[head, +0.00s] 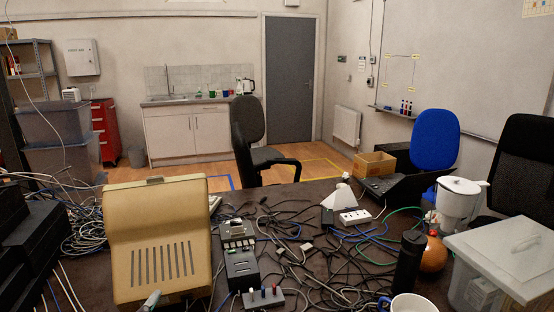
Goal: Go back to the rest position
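Neither of my grippers can be made out in the head view. A small grey pointed thing (150,299) shows at the bottom edge, in front of the beige slotted case (160,235); I cannot tell what it is. The dark tabletop (318,192) lies in front of me, and much of it is covered with cables and devices.
Black devices (242,265) and loose cables fill the table's middle. At right stand a black bottle (409,262), an orange round object (433,254), a white pitcher (457,203), a lidded clear box (505,255) and a mug (413,304). Chairs (435,140) stand beyond.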

